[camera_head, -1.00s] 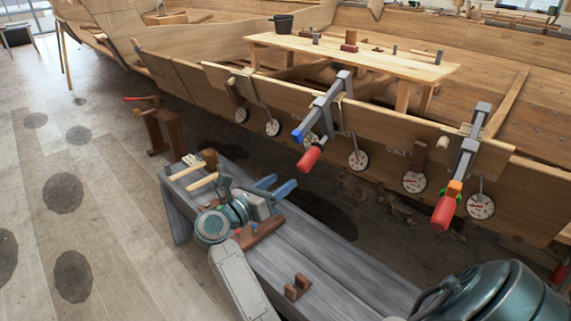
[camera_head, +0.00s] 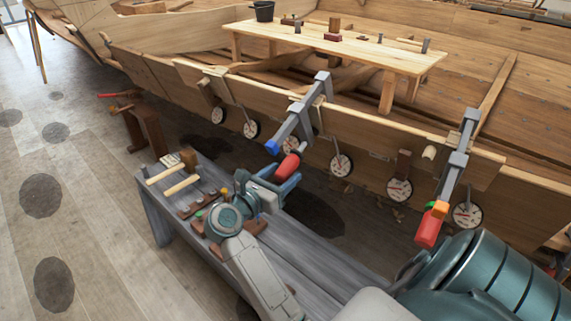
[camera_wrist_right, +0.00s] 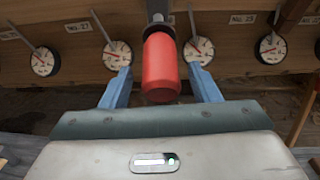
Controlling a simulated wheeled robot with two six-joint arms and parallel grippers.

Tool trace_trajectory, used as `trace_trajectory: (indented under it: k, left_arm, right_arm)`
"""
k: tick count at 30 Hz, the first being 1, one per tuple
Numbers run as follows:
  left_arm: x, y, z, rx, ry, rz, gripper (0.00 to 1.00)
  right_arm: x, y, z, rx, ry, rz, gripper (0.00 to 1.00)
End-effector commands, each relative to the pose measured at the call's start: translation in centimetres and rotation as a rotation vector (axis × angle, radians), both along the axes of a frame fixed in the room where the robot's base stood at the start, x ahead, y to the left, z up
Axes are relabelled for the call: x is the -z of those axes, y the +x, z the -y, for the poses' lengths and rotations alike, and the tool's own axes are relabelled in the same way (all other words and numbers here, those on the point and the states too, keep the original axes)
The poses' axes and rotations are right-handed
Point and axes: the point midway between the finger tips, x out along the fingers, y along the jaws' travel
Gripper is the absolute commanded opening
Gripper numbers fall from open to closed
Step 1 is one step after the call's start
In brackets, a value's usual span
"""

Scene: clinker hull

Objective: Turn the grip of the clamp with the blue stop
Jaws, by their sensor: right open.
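The clamp with the blue stop (camera_head: 272,147) hangs on the hull's plank edge, its grey bar slanting down toward me. Its red grip (camera_head: 288,166) is at the lower end. My right gripper (camera_head: 281,178) is open, with its blue fingers at the grip. In the right wrist view the red grip (camera_wrist_right: 161,68) lies between the two fingers, with a gap on each side. A second clamp with an orange stop (camera_head: 440,209) and a red grip (camera_head: 428,230) hangs further right. My left gripper is not in view.
A grey bench (camera_head: 315,262) with mallets (camera_head: 172,166) and small wooden pieces lies below my right arm. Several round dials (camera_head: 341,165) hang along the hull plank. A wooden table (camera_head: 350,48) stands inside the hull.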

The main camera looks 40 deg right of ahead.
Motion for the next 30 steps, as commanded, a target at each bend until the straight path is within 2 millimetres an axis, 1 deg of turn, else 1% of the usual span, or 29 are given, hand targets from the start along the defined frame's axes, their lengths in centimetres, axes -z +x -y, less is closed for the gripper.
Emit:
trace_trajectory:
  k: [4,11,12,14,18,19,26,30]
  left_arm:
    - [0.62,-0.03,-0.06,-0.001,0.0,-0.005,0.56]
    - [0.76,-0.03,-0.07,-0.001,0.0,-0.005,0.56]
    - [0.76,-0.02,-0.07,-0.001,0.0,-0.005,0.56]
    - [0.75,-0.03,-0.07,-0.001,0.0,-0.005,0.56]
    - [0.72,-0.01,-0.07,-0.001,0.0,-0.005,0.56]
    - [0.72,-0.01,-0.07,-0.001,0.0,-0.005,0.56]
    - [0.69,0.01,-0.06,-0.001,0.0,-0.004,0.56]
    - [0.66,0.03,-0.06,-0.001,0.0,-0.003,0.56]
  right_arm:
    - [-0.05,-0.19,0.26,0.0,-0.001,0.0,0.56]
    - [0.01,-0.2,0.28,0.0,0.0,0.0,0.56]
    - [0.01,-0.2,0.28,0.0,0.0,0.0,0.54]
    - [0.01,-0.2,0.28,0.0,0.0,0.0,0.42]
    - [0.01,-0.19,0.27,0.0,0.0,0.0,0.14]
    - [0.01,-0.19,0.27,0.0,0.0,-0.001,0.11]
    - [0.02,-0.18,0.27,0.007,-0.003,-0.015,0.11]
    - [0.02,-0.16,0.26,0.026,-0.01,-0.057,0.11]
